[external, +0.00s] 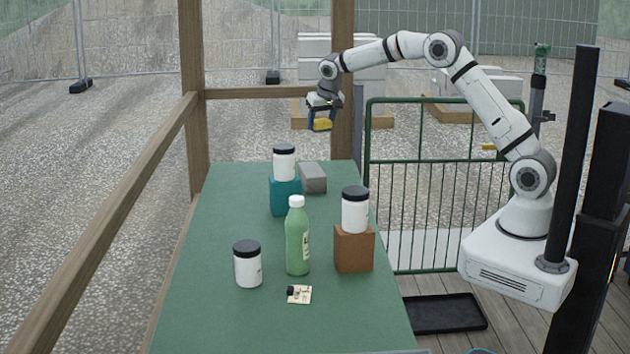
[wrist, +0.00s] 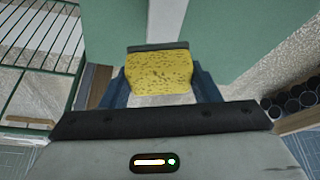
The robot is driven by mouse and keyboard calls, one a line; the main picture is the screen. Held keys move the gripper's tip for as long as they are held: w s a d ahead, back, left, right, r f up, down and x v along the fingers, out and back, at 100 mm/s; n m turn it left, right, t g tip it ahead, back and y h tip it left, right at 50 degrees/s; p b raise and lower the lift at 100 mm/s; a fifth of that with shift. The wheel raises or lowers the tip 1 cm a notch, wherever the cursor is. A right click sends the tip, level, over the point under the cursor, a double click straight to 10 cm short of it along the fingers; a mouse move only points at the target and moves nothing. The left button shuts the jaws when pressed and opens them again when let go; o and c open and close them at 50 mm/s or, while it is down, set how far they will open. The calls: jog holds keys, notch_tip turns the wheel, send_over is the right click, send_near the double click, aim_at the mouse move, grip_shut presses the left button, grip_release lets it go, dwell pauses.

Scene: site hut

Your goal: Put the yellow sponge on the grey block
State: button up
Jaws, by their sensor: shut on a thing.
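The yellow sponge (external: 321,124) is held in my gripper (external: 322,115), high above the far end of the green table. In the wrist view the sponge (wrist: 159,72) sits between the two blue fingers of my gripper (wrist: 160,85), which are shut on it. The grey block (external: 313,178) lies on the table near its far right corner, with a bare top. My gripper is above the block and apart from it. I cannot make out the block in the wrist view.
A white jar (external: 284,163) stands on a teal block (external: 285,197) just left of the grey block. Another jar (external: 355,210) stands on a brown block (external: 353,250). A green bottle (external: 297,240), a third jar (external: 248,266) and a small card (external: 299,294) are nearer. Wooden posts (external: 343,80) border the table's far end.

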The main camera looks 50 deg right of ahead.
jog(key=p, duration=0.2)
send_near(319, 171)
jog(key=x, duration=0.5)
jog(key=shift+w+d+f, duration=0.15)
jog(key=shift+f, duration=0.3)
jog(key=shift+f+b, duration=0.1)
jog(key=shift+b, duration=0.2)
jog(key=shift+f, duration=0.1)
jog(key=o, duration=1)
